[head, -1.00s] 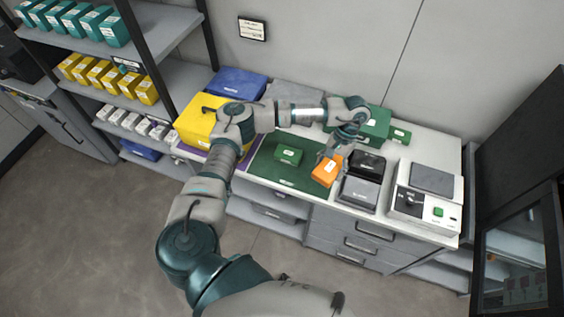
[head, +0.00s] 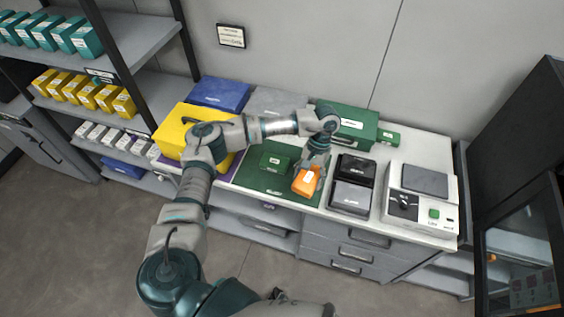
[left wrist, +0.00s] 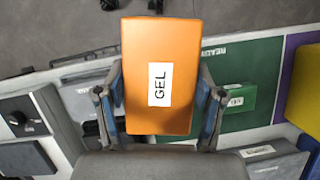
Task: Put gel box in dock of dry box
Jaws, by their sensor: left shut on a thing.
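The gel box (head: 306,181) is orange with a white label reading GEL. My left gripper (head: 311,171) is shut on it and holds it by its sides over the front right part of the green mat (head: 246,177). In the left wrist view the gel box (left wrist: 162,75) fills the middle between the two fingers and hides part of the table. I cannot read which box is the dry box; a larger green box (head: 352,123) stands at the back, partly behind my arm. No dock can be made out. My right gripper is out of view.
A small green box (head: 275,160) lies on the mat, left of the gel box. A black and grey device (head: 350,197) and a white scale (head: 421,213) stand to the right. A yellow case (head: 172,135) and a blue box (head: 220,93) are at the left.

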